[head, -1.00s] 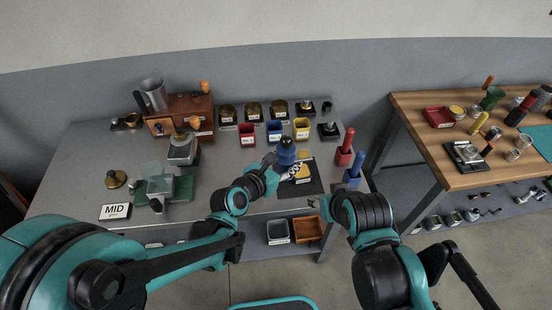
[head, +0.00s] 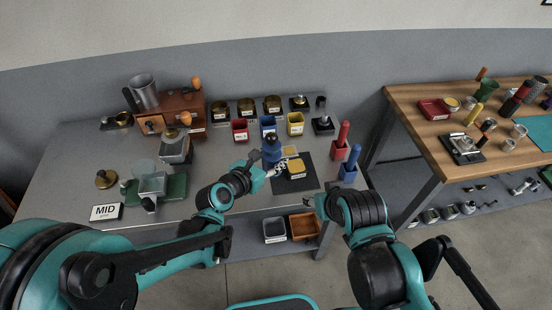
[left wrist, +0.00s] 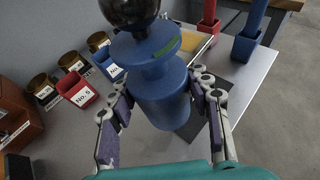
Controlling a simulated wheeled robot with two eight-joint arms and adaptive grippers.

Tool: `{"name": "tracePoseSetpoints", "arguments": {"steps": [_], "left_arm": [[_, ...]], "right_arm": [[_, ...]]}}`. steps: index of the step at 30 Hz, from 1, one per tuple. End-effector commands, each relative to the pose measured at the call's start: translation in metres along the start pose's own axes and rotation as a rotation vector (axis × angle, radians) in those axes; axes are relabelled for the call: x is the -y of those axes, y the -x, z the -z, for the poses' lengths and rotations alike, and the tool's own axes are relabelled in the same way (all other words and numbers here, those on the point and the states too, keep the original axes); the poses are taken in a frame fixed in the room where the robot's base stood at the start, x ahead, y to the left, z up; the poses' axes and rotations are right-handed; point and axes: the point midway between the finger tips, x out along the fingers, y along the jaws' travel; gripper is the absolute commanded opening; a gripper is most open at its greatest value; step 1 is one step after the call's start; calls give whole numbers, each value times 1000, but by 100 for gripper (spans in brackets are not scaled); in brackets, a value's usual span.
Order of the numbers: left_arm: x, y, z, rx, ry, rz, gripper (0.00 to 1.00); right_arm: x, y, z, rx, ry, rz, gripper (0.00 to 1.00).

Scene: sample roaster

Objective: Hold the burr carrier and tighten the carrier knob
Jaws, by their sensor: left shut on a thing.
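A blue stepped cylinder, seemingly the burr carrier (head: 271,151), is between the fingers of my left gripper (head: 276,167) at the back-left edge of the dark mat. In the left wrist view the carrier (left wrist: 163,98) looks upright, with a finger on each side. A round black knob (left wrist: 130,10) sits on top of it, cut off by the frame's upper edge. My left gripper (left wrist: 160,112) is shut on the blue body. The carrier's underside is hidden. My right gripper (head: 312,203) is in front of the table edge, apart from the carrier; its fingers are too small to read.
The dark mat (head: 312,182) bears a yellow-topped block (head: 295,168). Red and blue handled tools stand in holders to the right (head: 340,148). Red, blue and yellow bins (head: 239,131) stand behind. A grinder (head: 172,115) is at back left. A wooden table (head: 425,130) is at right.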

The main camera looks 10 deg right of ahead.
Motion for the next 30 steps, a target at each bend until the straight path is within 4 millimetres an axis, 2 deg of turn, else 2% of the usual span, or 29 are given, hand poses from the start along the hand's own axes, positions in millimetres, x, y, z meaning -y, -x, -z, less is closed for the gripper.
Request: {"name": "tracePoseSetpoints", "arguments": {"steps": [30], "left_arm": [[-45, -8, 42, 1, 2, -2, 4]], "right_arm": [[0, -34, -25, 0, 0, 0, 46]]}}
